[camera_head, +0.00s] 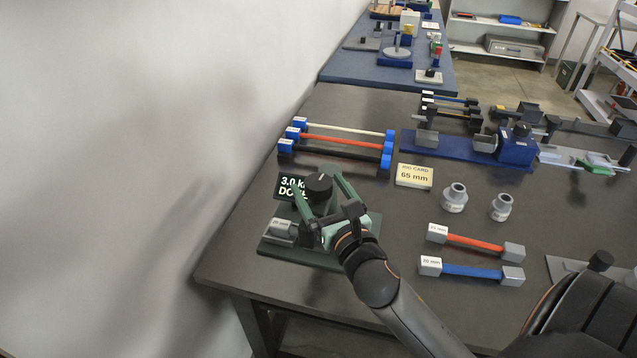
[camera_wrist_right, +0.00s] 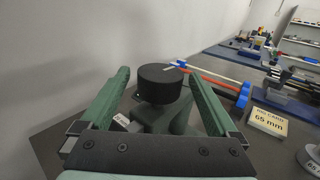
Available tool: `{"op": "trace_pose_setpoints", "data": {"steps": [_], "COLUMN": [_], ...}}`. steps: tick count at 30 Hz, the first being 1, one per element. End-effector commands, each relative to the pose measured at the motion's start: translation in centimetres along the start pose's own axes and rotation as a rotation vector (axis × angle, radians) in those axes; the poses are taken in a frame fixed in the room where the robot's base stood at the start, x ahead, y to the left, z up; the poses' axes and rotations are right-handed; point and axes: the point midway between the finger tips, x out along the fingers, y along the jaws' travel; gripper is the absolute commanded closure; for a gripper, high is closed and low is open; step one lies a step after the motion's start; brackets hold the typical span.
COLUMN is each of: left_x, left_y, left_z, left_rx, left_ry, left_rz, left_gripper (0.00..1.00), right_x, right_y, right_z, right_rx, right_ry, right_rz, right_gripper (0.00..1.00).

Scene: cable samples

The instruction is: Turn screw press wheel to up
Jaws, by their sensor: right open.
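The screw press wheel (camera_head: 319,187) is a black round knob on top of a green press (camera_head: 300,253) near the table's left front edge. In the right wrist view the wheel (camera_wrist_right: 160,84) stands between the two green fingers, closer to the far part of them. My right gripper (camera_head: 325,180) is open, with one finger on each side of the wheel. A gap shows between the wheel and each finger in the wrist view. The lower part of the press is partly hidden by my gripper. My left gripper is not in view.
A "65 mm" card (camera_head: 414,176), grey fittings (camera_head: 454,198) and cable samples (camera_head: 472,244) lie to the right. Blue-ended cables (camera_head: 340,140) lie behind. A wall is on the left.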

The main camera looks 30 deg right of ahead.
Motion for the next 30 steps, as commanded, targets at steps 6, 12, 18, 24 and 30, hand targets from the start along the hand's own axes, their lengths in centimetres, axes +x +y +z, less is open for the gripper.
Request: {"op": "trace_pose_setpoints", "data": {"steps": [6, 12, 18, 24, 30], "left_x": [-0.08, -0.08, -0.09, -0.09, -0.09], "left_y": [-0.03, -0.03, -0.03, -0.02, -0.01], "left_z": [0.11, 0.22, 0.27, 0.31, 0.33], "left_rx": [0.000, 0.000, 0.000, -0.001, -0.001], "left_ry": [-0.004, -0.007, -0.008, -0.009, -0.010], "left_rz": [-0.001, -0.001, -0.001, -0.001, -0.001], "left_gripper": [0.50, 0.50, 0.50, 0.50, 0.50], "right_x": [1.18, 1.23, 1.21, 1.20, 1.20], "right_y": [-0.03, -0.02, -0.02, -0.02, -0.02], "right_z": [0.04, 0.01, 0.01, 0.01, 0.01], "right_rx": [0.000, 0.000, 0.000, 0.000, 0.000], "right_ry": [-0.001, 0.000, 0.000, 0.000, 0.000], "right_rz": [0.000, 0.000, 0.000, 0.000, 0.000], "right_gripper": [0.05, 0.05, 0.20, 0.43, 0.66]}}
